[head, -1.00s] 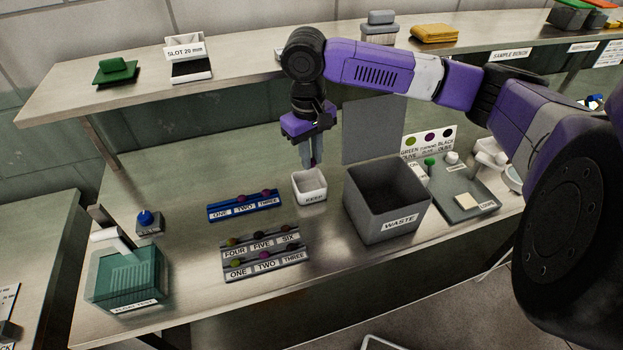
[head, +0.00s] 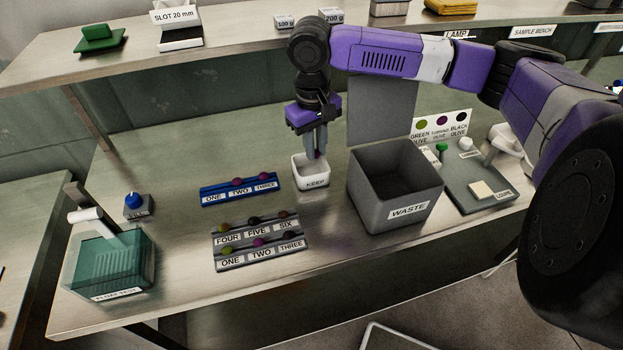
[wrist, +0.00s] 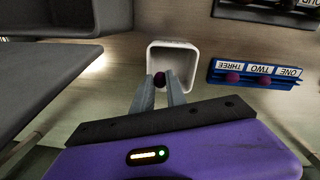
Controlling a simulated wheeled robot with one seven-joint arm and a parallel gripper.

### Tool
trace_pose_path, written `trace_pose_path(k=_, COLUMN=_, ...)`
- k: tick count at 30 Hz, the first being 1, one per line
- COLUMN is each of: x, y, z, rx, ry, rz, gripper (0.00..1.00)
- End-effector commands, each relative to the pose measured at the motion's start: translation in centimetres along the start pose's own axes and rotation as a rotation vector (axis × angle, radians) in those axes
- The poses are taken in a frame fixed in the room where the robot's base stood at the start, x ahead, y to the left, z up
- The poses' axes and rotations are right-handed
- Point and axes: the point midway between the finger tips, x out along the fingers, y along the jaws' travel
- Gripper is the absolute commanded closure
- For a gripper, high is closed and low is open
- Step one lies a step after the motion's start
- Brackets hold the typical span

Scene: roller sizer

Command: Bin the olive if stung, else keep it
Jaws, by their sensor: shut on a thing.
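My gripper (head: 316,150) points down over the small white tub marked KEEP (head: 311,178). In the wrist view its two fingertips (wrist: 160,82) are shut on a dark purple olive (wrist: 159,79). The olive shows against the opening of the white tub (wrist: 174,51); I cannot tell how far above the tub floor it is. No sting mark can be made out at this size. The grey bin marked WASTE (head: 398,180) stands just right of the tub, open and dark inside.
A blue rack (head: 238,190) holds two purple olives left of the tub. A grey two-row rack (head: 262,240) with several olives lies nearer. A green float-test tank (head: 110,262) and a blue button (head: 133,202) are at left; a loupe stand (head: 482,190) is at right.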

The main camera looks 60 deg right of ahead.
Motion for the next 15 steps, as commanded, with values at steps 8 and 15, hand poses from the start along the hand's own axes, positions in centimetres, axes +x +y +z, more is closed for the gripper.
trace_pose_path(k=8, x=0.68, y=-0.06, z=-0.02, rx=-0.001, ry=0.001, rz=0.0, gripper=0.96)
trace_pose_path(k=15, x=0.67, y=-0.05, z=-0.01, rx=-0.001, ry=0.0, rz=0.0, gripper=0.58)
